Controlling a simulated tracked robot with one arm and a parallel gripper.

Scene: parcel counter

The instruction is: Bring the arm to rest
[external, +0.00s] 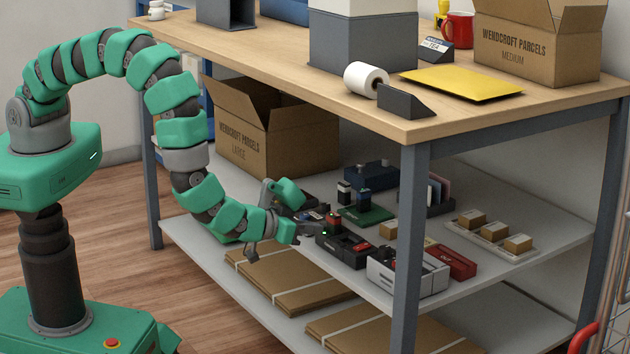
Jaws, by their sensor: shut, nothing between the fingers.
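My green segmented arm (165,90) arches up from its base at the left and bends down toward the middle shelf of the parcel counter. My gripper (308,229) is at the front edge of that shelf, close to a black tray (343,246) with small items in it. The fingers look shut, and I see nothing held between them. The fingertips are small and partly lost against the dark items, so I cannot tell whether they touch anything.
Around my gripper on the shelf (500,278) are a grey bin (398,274), a red box (450,262) and a green board (365,215). A large open carton (245,140) stands behind my arm. The tabletop (425,125) overhangs the shelf, with a table leg (410,230) at right.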

